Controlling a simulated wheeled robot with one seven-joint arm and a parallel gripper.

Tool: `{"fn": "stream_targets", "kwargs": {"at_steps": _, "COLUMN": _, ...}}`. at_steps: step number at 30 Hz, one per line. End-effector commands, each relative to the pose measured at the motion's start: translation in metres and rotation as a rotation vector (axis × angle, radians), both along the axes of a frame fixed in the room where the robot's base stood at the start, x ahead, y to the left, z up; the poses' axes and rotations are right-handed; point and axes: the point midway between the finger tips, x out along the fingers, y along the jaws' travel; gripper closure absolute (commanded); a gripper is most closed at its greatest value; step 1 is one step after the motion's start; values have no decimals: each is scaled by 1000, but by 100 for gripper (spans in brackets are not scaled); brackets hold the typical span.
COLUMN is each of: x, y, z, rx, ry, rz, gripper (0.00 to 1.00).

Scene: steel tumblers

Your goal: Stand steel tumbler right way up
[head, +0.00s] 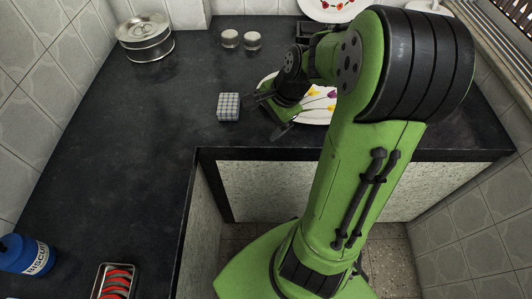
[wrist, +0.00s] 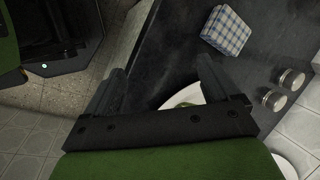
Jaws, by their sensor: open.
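No steel tumbler can be made out for certain in either view; my arm hides part of the counter at the back right. Two small round pieces with pale, steel-like tops, one (head: 230,39) and another (head: 252,41), stand upright side by side at the back; I cannot tell whether they are upturned tumblers or lidded jars. They also show at the right of the wrist view (wrist: 292,79). My gripper (head: 266,112) is open and empty over the counter, in front of them. Its two fingers are spread apart in the wrist view (wrist: 161,80).
A blue-checked block or folded cloth (head: 228,107) lies left of my gripper. A patterned white plate (head: 318,116) is partly hidden behind it. A round steel container (head: 146,44) stands back left. A blue biscuit tin (head: 28,255) and red-filled tray (head: 116,270) sit front left.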

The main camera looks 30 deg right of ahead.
Motion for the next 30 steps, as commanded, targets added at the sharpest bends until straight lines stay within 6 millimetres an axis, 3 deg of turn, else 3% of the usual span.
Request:
{"fn": "stream_targets", "kwargs": {"at_steps": 1, "x": -12, "y": 26, "z": 17, "rx": -142, "ry": 3, "rz": 183, "gripper": 11}}
{"fn": "stream_targets", "kwargs": {"at_steps": 6, "x": -74, "y": 86, "z": 70, "rx": -513, "ry": -51, "rz": 749, "gripper": 11}}
{"fn": "stream_targets", "kwargs": {"at_steps": 9, "x": -115, "y": 106, "z": 90, "rx": -648, "ry": -129, "rz": 1017, "gripper": 11}}
{"fn": "stream_targets", "kwargs": {"at_steps": 13, "x": -148, "y": 114, "z": 97, "rx": -729, "ry": -218, "rz": 1238, "gripper": 11}}
{"fn": "stream_targets", "kwargs": {"at_steps": 16, "x": -157, "y": 115, "z": 97, "rx": -745, "ry": -244, "rz": 1300, "gripper": 11}}
{"fn": "stream_targets", "kwargs": {"at_steps": 24, "x": -157, "y": 115, "z": 100, "rx": -747, "ry": -244, "rz": 1304, "gripper": 11}}
{"fn": "stream_targets", "kwargs": {"at_steps": 26, "x": -157, "y": 115, "z": 107, "rx": -748, "ry": -245, "rz": 1304, "gripper": 11}}
{"fn": "stream_targets", "kwargs": {"at_steps": 30, "x": -156, "y": 115, "z": 147, "rx": -748, "ry": -245, "rz": 1304, "gripper": 11}}
